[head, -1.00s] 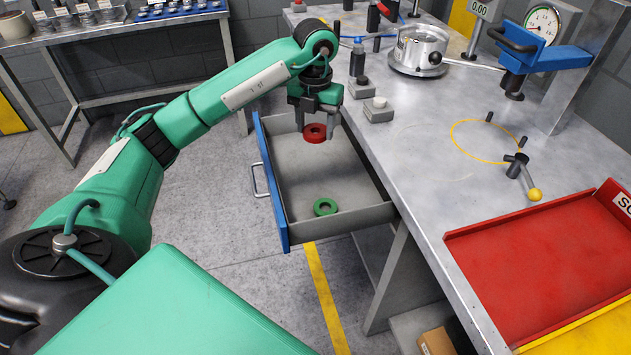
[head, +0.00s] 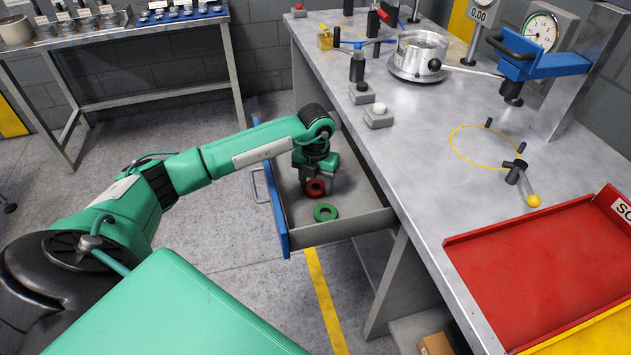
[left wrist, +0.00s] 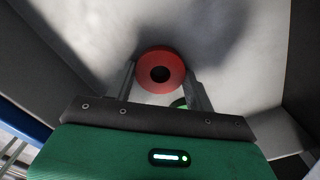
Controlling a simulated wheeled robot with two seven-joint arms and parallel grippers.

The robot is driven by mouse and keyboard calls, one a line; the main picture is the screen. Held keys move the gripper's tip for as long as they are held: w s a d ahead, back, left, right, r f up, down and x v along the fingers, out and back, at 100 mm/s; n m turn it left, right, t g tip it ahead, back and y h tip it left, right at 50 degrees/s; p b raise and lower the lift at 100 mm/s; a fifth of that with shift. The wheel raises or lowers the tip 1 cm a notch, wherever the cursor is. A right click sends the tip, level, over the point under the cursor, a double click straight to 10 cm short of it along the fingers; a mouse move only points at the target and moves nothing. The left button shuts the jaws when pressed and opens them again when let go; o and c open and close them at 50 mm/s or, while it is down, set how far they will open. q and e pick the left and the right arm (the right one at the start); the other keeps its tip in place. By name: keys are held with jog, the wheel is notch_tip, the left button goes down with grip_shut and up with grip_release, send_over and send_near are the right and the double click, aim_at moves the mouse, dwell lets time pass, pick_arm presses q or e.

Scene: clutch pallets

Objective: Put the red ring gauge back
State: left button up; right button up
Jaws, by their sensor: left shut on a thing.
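The red ring gauge (head: 315,187) is between the fingers of my left gripper (head: 316,184), inside the open drawer (head: 348,222). The left wrist view shows the red ring (left wrist: 160,70) from above, with its dark hole, between the two fingers of the gripper (left wrist: 161,88). The gripper is shut on it. I cannot tell whether the ring touches the drawer floor. A green ring gauge (head: 325,212) lies on the drawer floor, nearer the drawer's front-bottom wall. My right gripper is not in view.
The drawer's blue front (head: 279,215) and grey side walls stand around the gripper. The workbench top (head: 420,165) is to the right, with two grey button boxes (head: 378,115) near its edge. A red tray (head: 530,260) lies at the lower right.

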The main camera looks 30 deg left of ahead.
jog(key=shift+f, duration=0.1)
pick_arm(q)
jog(key=o, duration=0.9)
jog(key=shift+o, duration=1.4)
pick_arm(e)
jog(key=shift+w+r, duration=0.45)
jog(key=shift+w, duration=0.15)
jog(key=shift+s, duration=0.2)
